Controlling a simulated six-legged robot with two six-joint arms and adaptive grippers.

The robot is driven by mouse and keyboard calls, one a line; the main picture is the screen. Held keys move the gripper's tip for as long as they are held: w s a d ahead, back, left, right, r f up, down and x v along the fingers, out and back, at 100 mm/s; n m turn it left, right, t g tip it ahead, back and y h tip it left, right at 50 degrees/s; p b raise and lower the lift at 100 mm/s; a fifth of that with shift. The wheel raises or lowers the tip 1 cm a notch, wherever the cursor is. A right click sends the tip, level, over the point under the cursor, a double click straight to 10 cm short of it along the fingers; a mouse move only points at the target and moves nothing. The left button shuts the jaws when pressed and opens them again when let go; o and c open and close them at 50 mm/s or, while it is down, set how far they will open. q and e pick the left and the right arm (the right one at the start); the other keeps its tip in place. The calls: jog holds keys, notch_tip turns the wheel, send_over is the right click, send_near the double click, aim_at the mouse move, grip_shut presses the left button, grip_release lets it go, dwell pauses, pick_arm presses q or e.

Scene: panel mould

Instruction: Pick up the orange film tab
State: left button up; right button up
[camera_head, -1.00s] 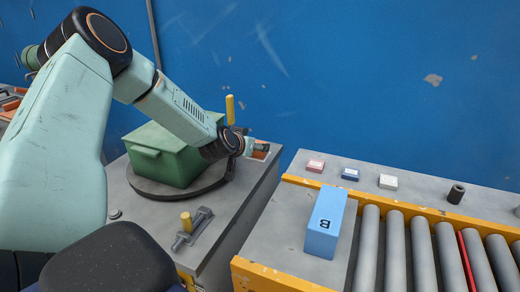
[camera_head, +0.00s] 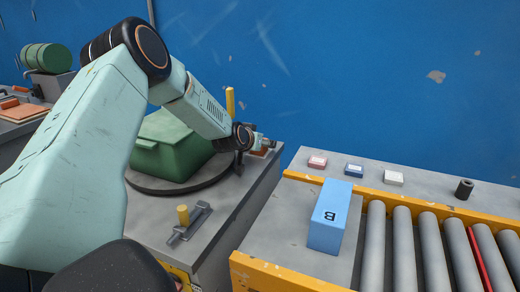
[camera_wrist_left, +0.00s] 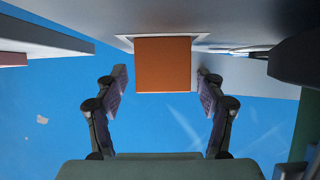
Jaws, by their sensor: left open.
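The orange film tab (camera_wrist_left: 163,64) is a flat orange square at the top middle of the left wrist view. It hangs at the edge of a grey surface, with a pale border around its top. My left gripper (camera_wrist_left: 162,82) is open, with one finger on each side of the tab and a gap on both sides. In the head view my left gripper (camera_head: 265,143) is small, at the far right corner of the grey stand beside the green box. The tab is hard to make out there. My right gripper is not in view.
A green box (camera_head: 172,145) sits on a dark round plate on the grey stand (camera_head: 240,205). A yellow post (camera_head: 230,101) rises behind. A blue block (camera_head: 328,218) marked B stands at the start of the roller conveyor (camera_head: 403,245). Small coloured blocks lie on the back ledge.

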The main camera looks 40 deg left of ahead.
pick_arm(q)
jog(key=shift+s+a, duration=0.15)
jog(key=shift+s, duration=0.05)
jog(key=shift+c, duration=0.7)
jog(key=shift+w, duration=0.2)
jog(key=c, duration=0.4)
jog(key=shift+s, duration=0.15)
jog(key=c, duration=0.5)
jog(key=shift+c, duration=1.1)
jog(key=shift+r, duration=0.1)
notch_tip(320, 180, up, 28)
jog(key=p, duration=1.7)
jog(key=shift+f+p, duration=0.2)
jog(key=shift+p, duration=0.1)
